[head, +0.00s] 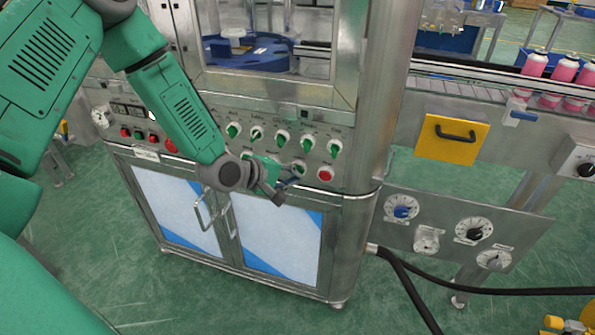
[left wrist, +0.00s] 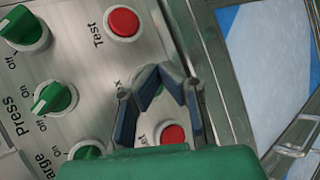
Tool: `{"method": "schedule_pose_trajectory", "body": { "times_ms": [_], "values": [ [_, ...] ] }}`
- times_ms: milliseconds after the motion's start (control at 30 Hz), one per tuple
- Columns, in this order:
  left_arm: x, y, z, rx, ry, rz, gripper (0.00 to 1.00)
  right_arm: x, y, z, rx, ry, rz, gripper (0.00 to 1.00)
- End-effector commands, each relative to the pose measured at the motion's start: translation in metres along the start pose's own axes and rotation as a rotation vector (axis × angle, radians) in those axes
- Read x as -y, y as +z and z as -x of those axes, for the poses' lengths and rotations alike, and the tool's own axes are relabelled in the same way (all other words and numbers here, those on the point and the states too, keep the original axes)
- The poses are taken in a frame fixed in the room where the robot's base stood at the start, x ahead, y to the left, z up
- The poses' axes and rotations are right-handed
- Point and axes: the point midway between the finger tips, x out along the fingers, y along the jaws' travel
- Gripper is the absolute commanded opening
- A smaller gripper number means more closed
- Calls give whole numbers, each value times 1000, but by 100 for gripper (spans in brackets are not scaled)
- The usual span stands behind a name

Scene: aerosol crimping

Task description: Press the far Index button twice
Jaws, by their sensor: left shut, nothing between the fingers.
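The green Index button (left wrist: 160,90) is partly hidden behind my fingers in the left wrist view, with only the end of its label showing. In the head view the button (head: 299,168) sits in the lower row of the machine's control panel, left of a red button (head: 325,174). My left gripper (head: 285,186) is in front of this lower row. In the left wrist view its bent fingers (left wrist: 160,78) are shut with nothing between them, and their tips overlap the button. Whether they touch it cannot be told. My right gripper is not in view.
The red Test button (left wrist: 123,22) and another red button (left wrist: 172,133) flank the Index button. Green knobs (head: 282,139) line the row above. Cabinet doors with a metal handle (head: 203,212) lie below. A metal post (head: 380,110) stands to the right.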

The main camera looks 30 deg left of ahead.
Motion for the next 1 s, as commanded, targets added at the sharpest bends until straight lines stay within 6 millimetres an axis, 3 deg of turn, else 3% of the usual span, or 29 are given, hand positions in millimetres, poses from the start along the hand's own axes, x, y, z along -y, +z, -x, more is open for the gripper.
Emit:
{"method": "schedule_pose_trajectory", "body": {
  "times_ms": [1000],
  "values": [
    [-4, -4, -6, 0, 1, -1, 0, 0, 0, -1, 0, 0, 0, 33]
  ]
}}
